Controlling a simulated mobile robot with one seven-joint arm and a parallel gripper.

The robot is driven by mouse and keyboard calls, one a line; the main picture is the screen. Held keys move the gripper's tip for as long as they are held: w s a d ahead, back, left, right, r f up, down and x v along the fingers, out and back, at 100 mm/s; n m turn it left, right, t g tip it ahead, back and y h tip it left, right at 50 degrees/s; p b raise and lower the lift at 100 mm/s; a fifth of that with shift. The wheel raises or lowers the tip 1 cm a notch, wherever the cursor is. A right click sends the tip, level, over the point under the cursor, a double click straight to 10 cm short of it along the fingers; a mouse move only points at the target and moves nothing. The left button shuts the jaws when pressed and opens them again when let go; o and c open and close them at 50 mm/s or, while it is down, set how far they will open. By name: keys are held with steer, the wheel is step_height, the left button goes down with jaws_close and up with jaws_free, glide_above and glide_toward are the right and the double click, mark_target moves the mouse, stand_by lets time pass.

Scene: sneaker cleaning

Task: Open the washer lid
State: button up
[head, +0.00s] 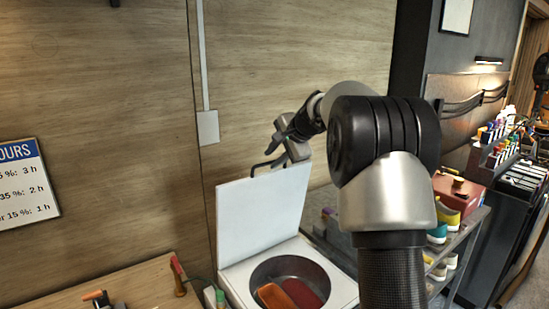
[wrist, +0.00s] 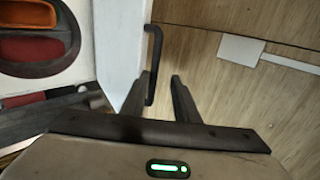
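The white washer (head: 342,284) stands below my arm, its round drum (head: 318,268) uncovered. Its white lid (head: 258,212) stands raised, nearly upright, at the back left of the drum; it shows edge-on in the wrist view (wrist: 120,50). A black bar handle (wrist: 153,50) is on the lid's edge. My gripper (head: 275,140) is at the lid's top edge. In the wrist view my gripper (wrist: 161,78) has its fingers apart, with the handle's near end between them, closer to the left finger. Whether they touch is unclear.
An orange shoe (head: 274,296) and a red one (head: 302,292) lie in the drum. A wooden wall is close behind the lid, with a pale wall box (head: 208,127). A rack with shoes and a red box (head: 458,192) stands right; a wooden table (head: 140,284) is left.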

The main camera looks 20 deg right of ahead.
steer(key=shift+d, duration=0.1)
steer(key=b+v, duration=0.2)
steer(key=v, duration=1.5)
steer(key=shift+s+r, duration=0.1)
steer(key=shift+s, duration=0.05)
